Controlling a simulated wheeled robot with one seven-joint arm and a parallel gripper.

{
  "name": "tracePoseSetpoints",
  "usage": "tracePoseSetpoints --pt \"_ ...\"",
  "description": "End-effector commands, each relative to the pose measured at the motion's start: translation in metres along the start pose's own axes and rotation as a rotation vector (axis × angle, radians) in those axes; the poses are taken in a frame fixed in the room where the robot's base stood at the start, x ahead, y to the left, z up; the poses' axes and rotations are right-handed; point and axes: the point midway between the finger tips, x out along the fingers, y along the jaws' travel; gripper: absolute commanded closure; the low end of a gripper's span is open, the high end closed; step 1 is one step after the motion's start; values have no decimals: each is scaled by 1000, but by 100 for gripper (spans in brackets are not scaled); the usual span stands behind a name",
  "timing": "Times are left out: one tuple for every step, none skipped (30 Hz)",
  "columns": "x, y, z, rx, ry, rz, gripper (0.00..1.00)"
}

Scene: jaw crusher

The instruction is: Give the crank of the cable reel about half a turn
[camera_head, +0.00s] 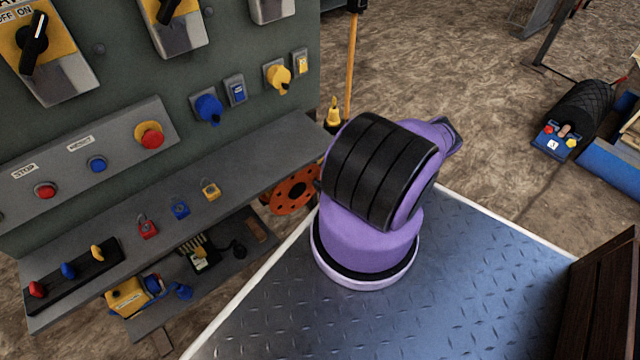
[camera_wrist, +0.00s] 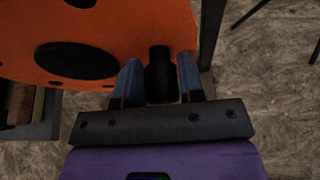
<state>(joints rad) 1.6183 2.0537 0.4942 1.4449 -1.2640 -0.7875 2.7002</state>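The cable reel is an orange disc. In the head view a small part of the reel (camera_head: 291,192) shows behind my arm, below the grey shelf. In the wrist view the reel's face (camera_wrist: 110,30) fills the upper left, with a dark round hub (camera_wrist: 76,61). The black crank handle (camera_wrist: 160,72) stands out near the disc's right edge. My gripper (camera_wrist: 161,78) has one blue finger on each side of the handle, and the handle fills the space between them. My gripper's fingers are hidden behind my arm in the head view.
A grey control panel (camera_head: 130,85) with buttons and switches stands at the left. Its shelf (camera_head: 250,150) holds small padlocks and juts out close to the reel. A yellow post (camera_head: 351,60) rises behind my arm. A dark metal post (camera_wrist: 211,35) stands right of the reel.

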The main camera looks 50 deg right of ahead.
Motion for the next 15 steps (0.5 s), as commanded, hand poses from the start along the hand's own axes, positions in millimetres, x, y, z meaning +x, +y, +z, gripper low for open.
tracePoseSetpoints --pt "0 0 0 0 0 0 52" --pt "0 0 0 0 0 0 45" --pt "0 0 0 -1 0 0 45" --pt "0 0 0 -1 0 0 45" --pt "0 0 0 -1 0 0 45" --pt "0 0 0 -1 0 0 45" --pt "0 0 0 -1 0 0 45" --pt "0 0 0 -1 0 0 45" --pt "0 0 0 -1 0 0 45" --pt "0 0 0 -1 0 0 45" --pt "-1 0 0 -1 0 0 45" --pt "-3 0 0 -1 0 0 45" --pt "-5 0 0 -1 1 0 45" --pt "-8 0 0 -1 1 0 45" --pt "-12 0 0 0 1 0 45"
